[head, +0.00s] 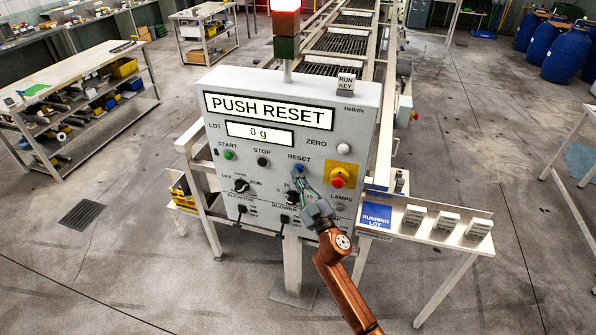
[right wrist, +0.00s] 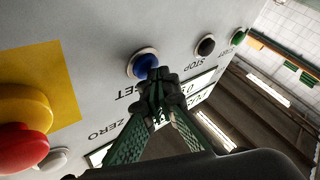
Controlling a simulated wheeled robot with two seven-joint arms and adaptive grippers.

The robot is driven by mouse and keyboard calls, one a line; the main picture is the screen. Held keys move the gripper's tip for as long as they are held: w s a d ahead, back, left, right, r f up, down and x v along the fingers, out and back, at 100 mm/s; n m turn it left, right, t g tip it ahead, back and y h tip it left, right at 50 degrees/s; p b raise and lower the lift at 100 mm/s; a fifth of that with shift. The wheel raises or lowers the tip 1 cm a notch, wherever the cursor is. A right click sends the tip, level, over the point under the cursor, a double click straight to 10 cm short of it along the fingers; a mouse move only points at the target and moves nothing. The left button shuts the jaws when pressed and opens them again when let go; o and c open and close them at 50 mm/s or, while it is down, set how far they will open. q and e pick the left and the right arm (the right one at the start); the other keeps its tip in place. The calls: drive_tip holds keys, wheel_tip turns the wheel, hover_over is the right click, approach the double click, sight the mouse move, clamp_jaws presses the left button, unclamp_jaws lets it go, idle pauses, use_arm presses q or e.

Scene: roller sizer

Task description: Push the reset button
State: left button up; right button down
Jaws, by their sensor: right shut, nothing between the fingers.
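The blue reset button (head: 299,168) is on the grey control panel (head: 350,110), under the RESET label. It also shows in the right wrist view (right wrist: 143,64), where the fingertips partly overlap it. My right gripper (head: 299,177) is shut and empty, its fingertips at the lower edge of the button. In the right wrist view the closed fingertips (right wrist: 161,88) are right by the button; I cannot tell whether they touch it. The panel display (head: 268,107) reads PUSH RESET, and a second display (head: 260,133) reads 0 g. My left gripper is not in view.
A red emergency knob on a yellow plate (head: 341,175) sits right of the reset button. The black stop button (head: 263,161), green start button (head: 228,155) and white zero button (head: 344,149) are nearby. A red lamp (head: 285,6) is lit above. A side shelf (head: 425,231) holds small cards.

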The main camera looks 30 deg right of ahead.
drive_tip(key=shift+w+d, duration=0.15)
drive_tip(key=shift+d, duration=0.05)
idle(0.4)
drive_tip(key=shift+a, duration=0.1)
drive_tip(key=shift+s+a, duration=0.6)
drive_tip(key=shift+s, duration=0.05)
drive_tip(key=shift+s+a+p, duration=0.3)
drive_tip(key=shift+s+a, duration=0.5)
drive_tip(key=shift+a, duration=0.2)
drive_tip(key=shift+s+a+p, duration=0.3)
drive_tip(key=shift+s+a, duration=0.5)
drive_tip(key=shift+a, duration=0.15)
